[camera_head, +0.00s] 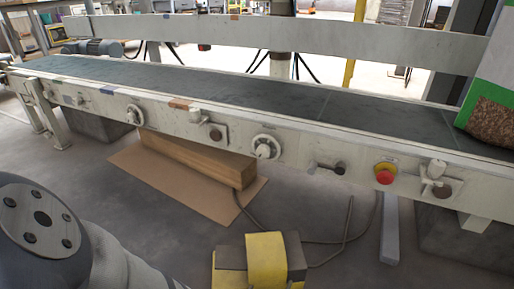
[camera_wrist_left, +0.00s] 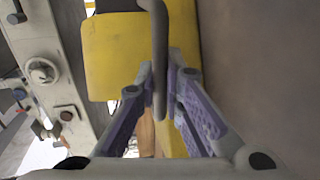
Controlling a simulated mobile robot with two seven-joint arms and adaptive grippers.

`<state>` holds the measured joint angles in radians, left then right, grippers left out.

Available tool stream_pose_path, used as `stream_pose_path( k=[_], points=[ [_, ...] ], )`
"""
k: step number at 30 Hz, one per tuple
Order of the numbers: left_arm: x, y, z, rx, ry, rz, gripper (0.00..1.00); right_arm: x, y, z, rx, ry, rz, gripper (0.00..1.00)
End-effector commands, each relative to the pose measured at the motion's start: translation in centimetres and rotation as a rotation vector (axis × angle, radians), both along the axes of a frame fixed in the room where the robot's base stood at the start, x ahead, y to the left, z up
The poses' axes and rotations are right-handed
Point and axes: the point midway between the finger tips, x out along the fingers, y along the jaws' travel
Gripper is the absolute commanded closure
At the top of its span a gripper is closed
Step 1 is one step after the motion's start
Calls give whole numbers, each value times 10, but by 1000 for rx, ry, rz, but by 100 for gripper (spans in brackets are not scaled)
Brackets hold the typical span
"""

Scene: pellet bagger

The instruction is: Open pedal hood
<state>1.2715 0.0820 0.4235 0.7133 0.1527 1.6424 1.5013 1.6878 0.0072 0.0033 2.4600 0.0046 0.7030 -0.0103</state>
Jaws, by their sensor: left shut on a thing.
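The yellow pedal hood (camera_head: 266,262) stands on the floor at the bottom of the head view, beside a dark grey part. In the left wrist view a broad yellow panel of the hood (camera_wrist_left: 112,58) fills the upper middle. A grey bent bar (camera_wrist_left: 158,40), which looks like its handle, runs down in front of this panel. My left gripper (camera_wrist_left: 166,88) is shut on this bar, with a purple-padded finger on each side. The pedal is not clearly visible, and I cannot tell how far the hood is tilted. My right gripper is in neither view.
The conveyor (camera_head: 290,110) crosses the head view, with knobs and a red emergency button (camera_head: 384,173) on its near side. A long wooden block (camera_head: 198,158) lies on cardboard (camera_head: 150,178) under it. Cables (camera_head: 335,240) lie behind the hood. A pellet bag (camera_head: 488,115) stands at right.

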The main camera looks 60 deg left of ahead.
Motion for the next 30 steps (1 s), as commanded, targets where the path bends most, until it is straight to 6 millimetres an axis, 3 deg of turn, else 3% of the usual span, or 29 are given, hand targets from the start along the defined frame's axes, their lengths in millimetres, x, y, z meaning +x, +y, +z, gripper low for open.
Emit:
stream_pose_path(
  k=[5,6,9,18,30],
  points=[
    [1,-2,0,-2,-2,-3,100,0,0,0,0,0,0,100],
    [1,-2,1,-3,-3,-2,87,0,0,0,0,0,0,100],
    [1,-1,0,-2,-2,-3,71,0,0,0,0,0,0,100],
    [-3,-3,0,-2,0,-1,71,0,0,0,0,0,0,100],
    [-60,-38,15,-3,0,-2,71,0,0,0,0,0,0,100]
  ],
)
